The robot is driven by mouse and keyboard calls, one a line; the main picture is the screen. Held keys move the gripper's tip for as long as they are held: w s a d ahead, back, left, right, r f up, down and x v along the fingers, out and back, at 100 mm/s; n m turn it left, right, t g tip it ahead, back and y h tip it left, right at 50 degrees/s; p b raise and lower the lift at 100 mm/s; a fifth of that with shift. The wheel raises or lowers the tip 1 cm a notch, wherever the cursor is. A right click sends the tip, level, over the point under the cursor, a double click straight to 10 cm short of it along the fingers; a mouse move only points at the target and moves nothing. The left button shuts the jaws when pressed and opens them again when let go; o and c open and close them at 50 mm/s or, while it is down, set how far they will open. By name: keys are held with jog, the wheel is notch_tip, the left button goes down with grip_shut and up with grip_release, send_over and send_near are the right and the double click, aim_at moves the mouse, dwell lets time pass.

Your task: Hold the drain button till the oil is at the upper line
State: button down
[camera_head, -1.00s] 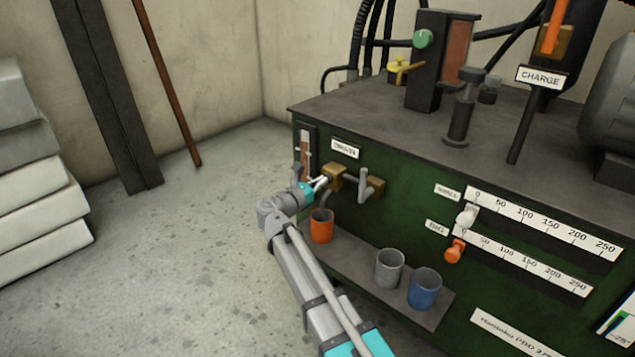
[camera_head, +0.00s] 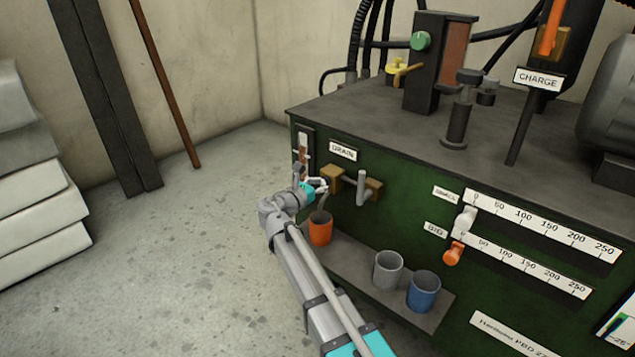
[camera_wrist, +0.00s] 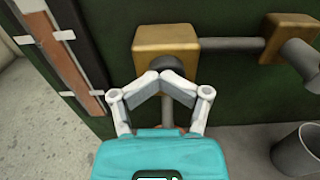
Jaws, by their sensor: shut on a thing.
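The drain button (camera_wrist: 172,66) is a dark round knob on the brass block (camera_wrist: 165,42), below the DRAIN label (camera_head: 343,152). My gripper (camera_wrist: 160,82) is shut at the button, its fingertips meeting in front of it and partly hiding it. It also shows in the head view (camera_head: 322,186). The oil gauge (camera_wrist: 72,58) is a narrow upright tube left of the block, with brown oil and pale line marks. It also shows in the head view (camera_head: 302,152).
An orange cup (camera_head: 320,230) stands below the drain on a shelf (camera_head: 352,257). A grey cup (camera_head: 388,270) and a blue cup (camera_head: 424,291) stand to its right. A lever (camera_head: 364,186) juts out right of the drain block.

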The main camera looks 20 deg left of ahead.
jog(key=shift+s+d+f, duration=0.15)
jog(key=shift+d, duration=0.15)
dwell(0.9)
jog(key=shift+a, duration=0.1)
dwell(1.5)
jog(key=shift+s, duration=0.15)
jog(key=shift+s+a, duration=0.1)
jog(key=shift+s, duration=0.1)
jog(key=v, duration=1.3)
jog(key=shift+s+a, duration=0.2)
jog(key=shift+s, duration=0.05)
